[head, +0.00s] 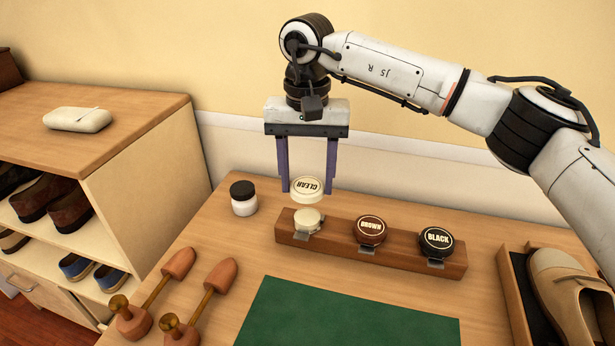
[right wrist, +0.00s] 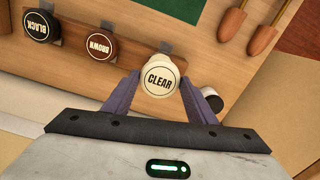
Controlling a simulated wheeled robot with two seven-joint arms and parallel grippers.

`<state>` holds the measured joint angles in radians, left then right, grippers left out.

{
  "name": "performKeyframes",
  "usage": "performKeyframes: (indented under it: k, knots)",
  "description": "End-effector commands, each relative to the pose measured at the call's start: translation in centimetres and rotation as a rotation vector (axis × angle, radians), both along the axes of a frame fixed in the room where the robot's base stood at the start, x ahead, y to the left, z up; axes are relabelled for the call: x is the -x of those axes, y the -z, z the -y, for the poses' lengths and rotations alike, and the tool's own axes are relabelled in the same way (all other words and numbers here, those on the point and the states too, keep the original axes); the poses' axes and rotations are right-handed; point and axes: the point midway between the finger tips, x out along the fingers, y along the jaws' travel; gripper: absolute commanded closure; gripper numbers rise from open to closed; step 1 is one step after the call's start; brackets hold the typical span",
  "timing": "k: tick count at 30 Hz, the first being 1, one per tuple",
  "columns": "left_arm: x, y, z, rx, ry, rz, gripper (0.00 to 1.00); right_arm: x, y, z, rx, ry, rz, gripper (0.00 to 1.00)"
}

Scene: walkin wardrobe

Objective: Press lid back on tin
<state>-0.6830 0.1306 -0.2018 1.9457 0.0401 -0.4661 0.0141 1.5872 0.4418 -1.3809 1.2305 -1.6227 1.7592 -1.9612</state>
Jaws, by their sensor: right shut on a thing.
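The cream lid marked CLEAR (head: 307,189) is held level between the purple fingers of my right gripper (head: 309,188). It also shows in the right wrist view (right wrist: 160,77), with a finger on each side. The open cream tin (head: 307,221) sits in the left place of the wooden rack (head: 400,255). In the head view the lid is above the tin with a small visible gap. In the right wrist view the lid hides most of the tin. My left gripper is not in view.
The brown tin (head: 370,230) and black tin (head: 436,242) stand in the rack to the right. A white jar with black cap (head: 243,198) stands left. A green mat (head: 345,315), shoe trees (head: 205,300) and a boxed tan shoe (head: 568,290) are in front.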

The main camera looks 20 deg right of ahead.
Motion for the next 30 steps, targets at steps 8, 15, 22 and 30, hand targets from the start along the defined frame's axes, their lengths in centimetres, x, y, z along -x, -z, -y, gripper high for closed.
performKeyframes:
  k: [8, 15, 22, 30]
  knots:
    - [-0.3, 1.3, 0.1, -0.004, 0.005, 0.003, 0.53, 0.0, 2.0, 0.0, 0.000, -0.001, 0.000, 0.73]
    - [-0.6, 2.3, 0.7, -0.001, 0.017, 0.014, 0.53, 0.1, 4.3, 0.0, 0.000, -0.002, 0.000, 0.73]
    - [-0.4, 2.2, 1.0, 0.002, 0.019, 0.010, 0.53, 0.1, 5.5, 0.0, 0.001, -0.002, 0.000, 0.73]
    - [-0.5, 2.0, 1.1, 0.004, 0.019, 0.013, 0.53, 0.0, 5.6, 0.0, 0.000, -0.002, 0.000, 0.73]
